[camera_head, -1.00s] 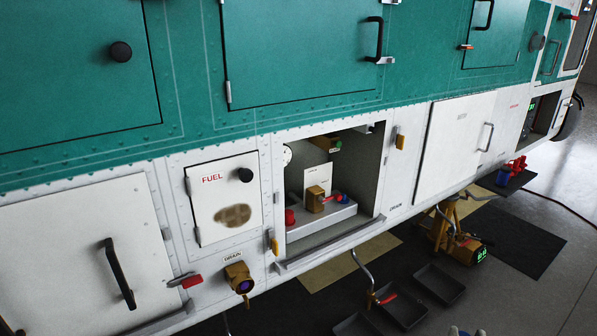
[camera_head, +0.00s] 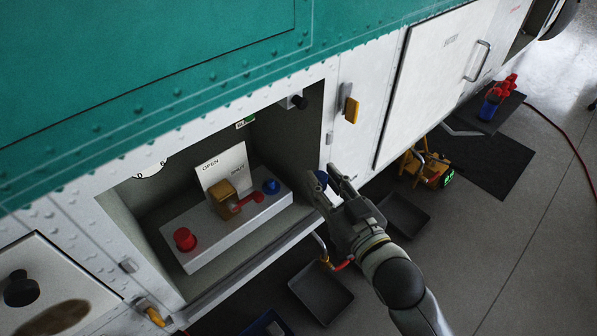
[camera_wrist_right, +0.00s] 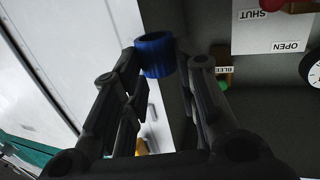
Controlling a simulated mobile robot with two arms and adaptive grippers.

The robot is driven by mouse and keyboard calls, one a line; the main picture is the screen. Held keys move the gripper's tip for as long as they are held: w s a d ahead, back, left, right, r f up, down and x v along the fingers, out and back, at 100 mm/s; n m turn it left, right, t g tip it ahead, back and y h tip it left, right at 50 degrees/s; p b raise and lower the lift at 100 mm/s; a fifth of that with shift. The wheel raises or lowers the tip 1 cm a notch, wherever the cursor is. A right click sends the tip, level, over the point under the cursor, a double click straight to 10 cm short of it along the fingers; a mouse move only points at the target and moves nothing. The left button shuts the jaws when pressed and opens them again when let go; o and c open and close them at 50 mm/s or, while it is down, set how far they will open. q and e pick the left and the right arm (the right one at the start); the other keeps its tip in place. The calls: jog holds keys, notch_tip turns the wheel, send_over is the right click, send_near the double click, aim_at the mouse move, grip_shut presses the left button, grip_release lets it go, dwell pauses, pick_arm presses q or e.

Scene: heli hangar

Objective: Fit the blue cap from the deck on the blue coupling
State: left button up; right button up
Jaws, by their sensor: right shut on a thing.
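My right gripper (camera_head: 330,186) is at the right edge of the open bay, just outside its opening. It is shut on the blue cap (camera_head: 321,179), which is partly hidden by the fingers in the head view. In the right wrist view the ribbed blue cap (camera_wrist_right: 155,54) sits between the fingertips. A blue fitting, which looks like the blue coupling (camera_head: 270,187), stands on the grey ledge (camera_head: 213,248) inside the bay, to the left of the gripper and apart from the cap. My left gripper is out of view.
On the ledge, a brass valve with a red handle (camera_head: 247,202) stands left of the blue coupling, and a red cap-like fitting (camera_head: 184,239) farther left. An OPEN/SHUT placard (camera_head: 222,168) is behind. The bay's lower sill (camera_head: 262,262) and right side wall edge the opening. Trays (camera_head: 321,292) lie below.

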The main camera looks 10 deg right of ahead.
jog(key=a+n+g+y+p, duration=0.1)
jog(key=a+n+g+y, duration=0.1)
jog(key=a+n+y, duration=0.15)
pick_arm(q)
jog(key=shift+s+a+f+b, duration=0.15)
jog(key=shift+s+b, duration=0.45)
jog(key=shift+b, duration=0.35)
pick_arm(e)
send_over(278, 194)
jog(key=shift+a+f+y, duration=0.1)
jog(key=shift+f+y, duration=0.25)
jog(key=shift+f, duration=0.7)
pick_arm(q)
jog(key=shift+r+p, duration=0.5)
pick_arm(e)
jog(key=shift+f, duration=0.15)
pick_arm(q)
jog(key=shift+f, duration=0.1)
pick_arm(e)
jog(key=shift+f, duration=1.15)
dwell(1.4)
jog(key=shift+f, duration=0.3)
dwell(0.6)
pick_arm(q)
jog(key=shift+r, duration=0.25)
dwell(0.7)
